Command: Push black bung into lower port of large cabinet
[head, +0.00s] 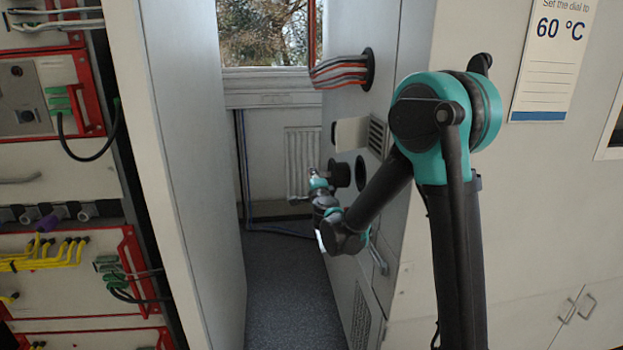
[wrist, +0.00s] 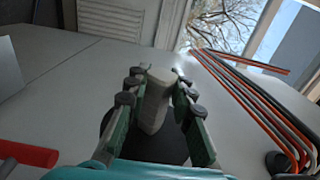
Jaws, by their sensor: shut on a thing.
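The black bung (head: 340,173) is a short dark cylinder at the end of my gripper (head: 323,180). It faces the lower port (head: 361,172), a dark round hole in the side of the large cabinet (head: 408,215). In the head view the bung looks just short of the hole; its exact alignment is hard to tell. In the wrist view my gripper (wrist: 160,82) is closed on a pale block (wrist: 155,103), seemingly the bung's grip. A dark round shape shows behind the fingers, partly hidden by them. The port's inside is hidden.
Above the lower port, a cream box (head: 351,132) and a vent (head: 377,137) sit on the cabinet side. Grey and orange cables (head: 338,71) enter the upper port. A pale panel (head: 185,150) bounds the narrow aisle on the left. The floor (head: 287,285) is clear.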

